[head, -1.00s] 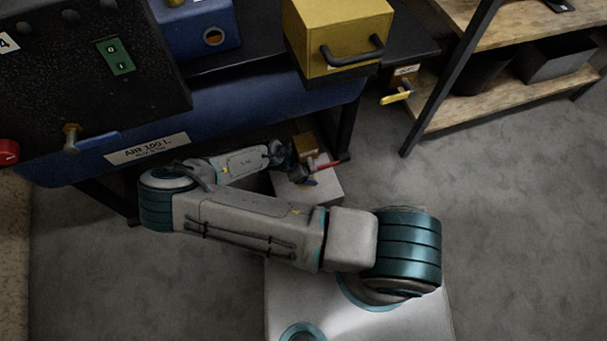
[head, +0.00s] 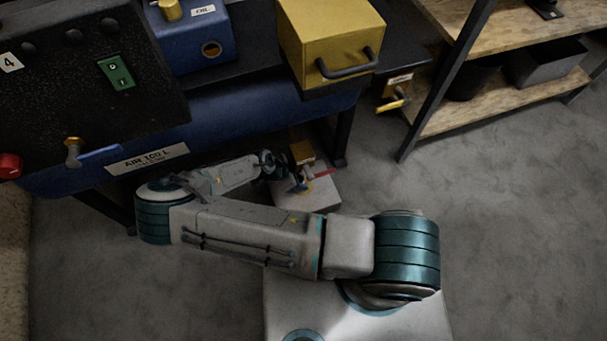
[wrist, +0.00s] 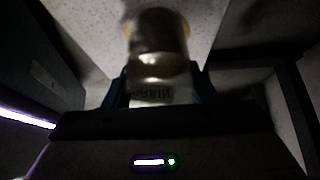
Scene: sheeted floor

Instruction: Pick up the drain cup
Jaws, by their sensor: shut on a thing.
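The drain cup (wrist: 160,70) shows in the wrist view as a clear, rounded cup with a brownish far end and lettering near the fingers. My gripper (wrist: 158,92) has a dark blue finger on each side of it and is shut on it. In the head view my gripper (head: 300,181) is low beside the blue tank, over a pale block. The cup cannot be made out clearly there. Whether it touches the block is not clear.
The pale block (head: 318,197) stands on the grey floor, with a small yellow-brown part (head: 302,151) and a red bar (head: 322,173) near my gripper. The blue tank (head: 240,128) and a dark table leg (head: 341,140) are close. A wooden shelf (head: 470,107) stands right; floor is clear below it.

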